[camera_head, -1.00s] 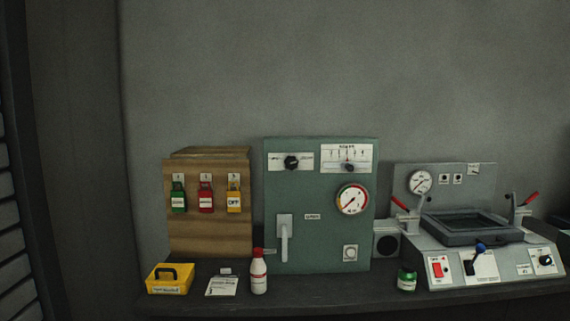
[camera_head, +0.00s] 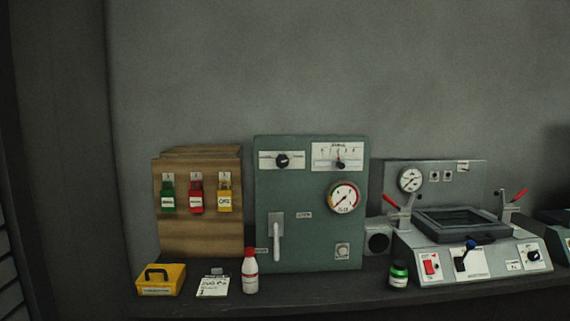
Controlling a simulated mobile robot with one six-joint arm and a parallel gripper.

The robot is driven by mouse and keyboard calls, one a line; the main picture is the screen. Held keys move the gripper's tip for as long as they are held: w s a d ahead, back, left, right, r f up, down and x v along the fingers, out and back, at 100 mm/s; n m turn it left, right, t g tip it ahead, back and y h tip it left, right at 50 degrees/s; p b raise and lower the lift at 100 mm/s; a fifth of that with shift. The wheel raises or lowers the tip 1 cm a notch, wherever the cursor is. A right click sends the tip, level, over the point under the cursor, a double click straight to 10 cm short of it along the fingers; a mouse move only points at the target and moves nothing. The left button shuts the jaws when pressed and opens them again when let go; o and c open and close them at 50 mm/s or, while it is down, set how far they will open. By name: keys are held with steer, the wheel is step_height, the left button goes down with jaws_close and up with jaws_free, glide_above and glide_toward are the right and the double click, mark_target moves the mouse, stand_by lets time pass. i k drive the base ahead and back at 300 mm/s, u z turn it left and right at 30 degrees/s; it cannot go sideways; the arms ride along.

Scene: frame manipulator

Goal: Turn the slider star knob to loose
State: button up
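I cannot make out a part clearly marked as the slider star knob. The green panel box (camera_head: 310,240) has a black round knob (camera_head: 282,160) on a white plate at its upper left. My gripper is not in view.
A dark bench (camera_head: 330,292) runs along the grey wall. A wooden board (camera_head: 200,230) holds green, red and yellow tags. A yellow box (camera_head: 160,280), a white bottle (camera_head: 250,272) and a green jar (camera_head: 399,275) stand near the front. Red-handled clamps (camera_head: 516,198) rise on the machine.

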mark_target(283, 162)
steer(key=z, duration=2.8)
steer(key=k, duration=2)
steer(key=u, duration=1.65)
steer(key=i, duration=1.7)
steer(key=u, duration=0.1)
